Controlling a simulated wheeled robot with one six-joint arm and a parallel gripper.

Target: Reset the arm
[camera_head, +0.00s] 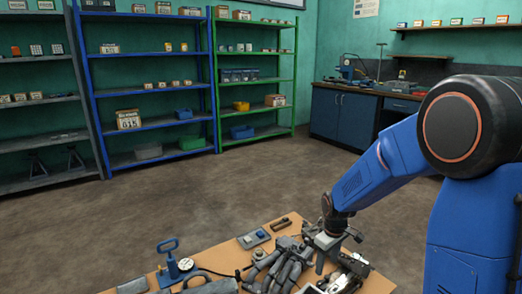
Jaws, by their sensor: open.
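My arm comes in from the right, blue with a black joint, and bends down over a wooden table (215,254) at the bottom of the head view. At its end my gripper (328,259) points down over the table's right part, among metal parts. It looks open and nothing shows clearly between the fingers. Its fingertips are small and partly lost against the clutter, so I cannot tell whether they touch anything.
The table holds dark gloves (285,268), a blue-handled tool with a gauge (170,262) and a small grey box (252,239). Blue shelves (152,71), green shelves (252,78) and a blue workbench (343,115) stand behind. The floor (190,200) between is clear.

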